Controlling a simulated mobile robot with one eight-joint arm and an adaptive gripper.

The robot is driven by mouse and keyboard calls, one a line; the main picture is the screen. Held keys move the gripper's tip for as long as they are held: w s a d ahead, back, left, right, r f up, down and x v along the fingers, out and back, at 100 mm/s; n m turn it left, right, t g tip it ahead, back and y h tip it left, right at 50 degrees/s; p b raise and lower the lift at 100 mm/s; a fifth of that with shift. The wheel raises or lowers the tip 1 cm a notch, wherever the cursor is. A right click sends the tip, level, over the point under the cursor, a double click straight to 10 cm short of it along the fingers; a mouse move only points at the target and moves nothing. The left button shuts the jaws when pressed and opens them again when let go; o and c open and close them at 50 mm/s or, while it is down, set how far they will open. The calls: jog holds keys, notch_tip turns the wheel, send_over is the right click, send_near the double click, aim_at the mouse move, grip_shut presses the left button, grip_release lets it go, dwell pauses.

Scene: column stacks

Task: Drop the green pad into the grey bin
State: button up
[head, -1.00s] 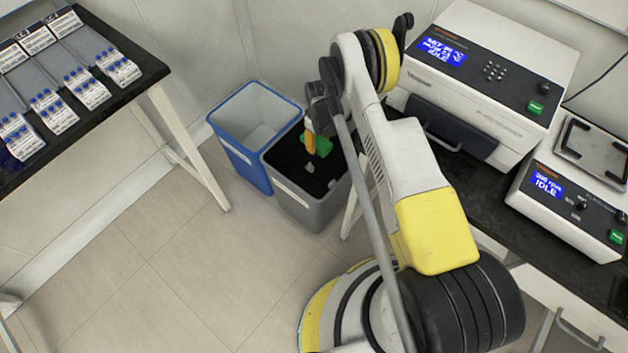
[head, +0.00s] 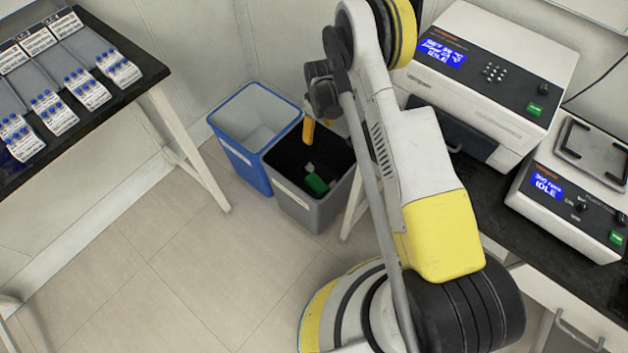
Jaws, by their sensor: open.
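The green pad (head: 317,184) lies inside the grey bin (head: 309,213), low against the dark interior near the front. A small grey piece lies next to it. My gripper (head: 312,138) is above the bin's back part, with its yellow-orange finger pointing down. It is open and apart from the pad. My arm covers part of the bin's right side and back.
A blue bin (head: 240,155) with a pale inside stands just left of the grey bin. A black-topped bench (head: 130,90) with labelled racks is at the left. Two instruments (head: 490,75) stand on the right bench.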

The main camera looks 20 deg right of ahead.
jog(key=shift+r, duration=2.25)
jog(key=shift+r, duration=0.1)
